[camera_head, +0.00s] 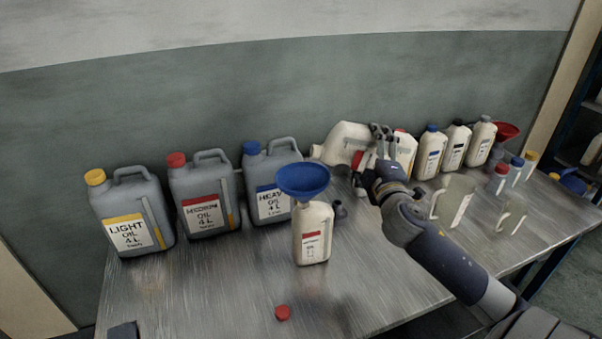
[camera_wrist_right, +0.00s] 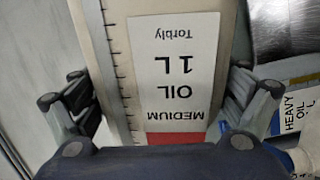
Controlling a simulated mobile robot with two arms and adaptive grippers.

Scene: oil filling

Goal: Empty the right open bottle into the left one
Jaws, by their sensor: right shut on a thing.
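A white bottle with a red label (camera_head: 312,248) stands upright on the table, with a blue funnel (camera_head: 302,180) in its neck. My right gripper (camera_head: 374,148) is shut on a second white bottle (camera_head: 345,138), which is tipped on its side with its neck to the left. That neck appears just above and right of the funnel's rim; I cannot tell whether it is directly over it, and no oil stream shows. In the right wrist view, the held bottle's label (camera_wrist_right: 177,70) reads medium oil 1 L, upside down between the fingers. My left gripper is not clearly seen.
Grey oil cans with yellow (camera_head: 132,232), red (camera_head: 205,215) and blue (camera_head: 270,200) labels stand at the back left. More white bottles (camera_head: 430,155) and clear jugs (camera_head: 455,200) stand right. A loose red cap (camera_head: 282,313) lies in front; the front-left table is clear.

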